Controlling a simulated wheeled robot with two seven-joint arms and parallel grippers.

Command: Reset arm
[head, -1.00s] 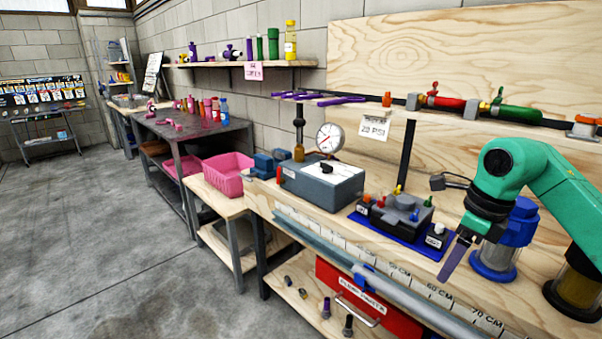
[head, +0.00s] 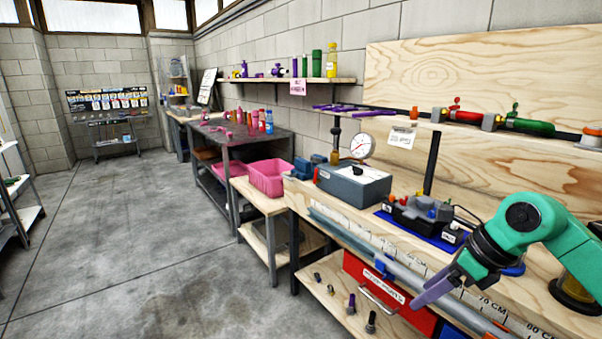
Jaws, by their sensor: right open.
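My right arm, green with a dark wrist, comes in from the right edge. My right gripper (head: 432,289), with purple fingers, is open and empty. It hangs in front of the wooden workbench (head: 507,268), over the front edge near the ruler strip. One finger shows best. My left gripper and left arm do not show.
A grey gauge box (head: 353,185) and a blue tray with a dark valve block (head: 420,213) stand on the bench. A red drawer (head: 374,284) is below. Pink bins (head: 270,177) and a dark table (head: 237,137) are farther back. The floor at left (head: 140,240) is clear.

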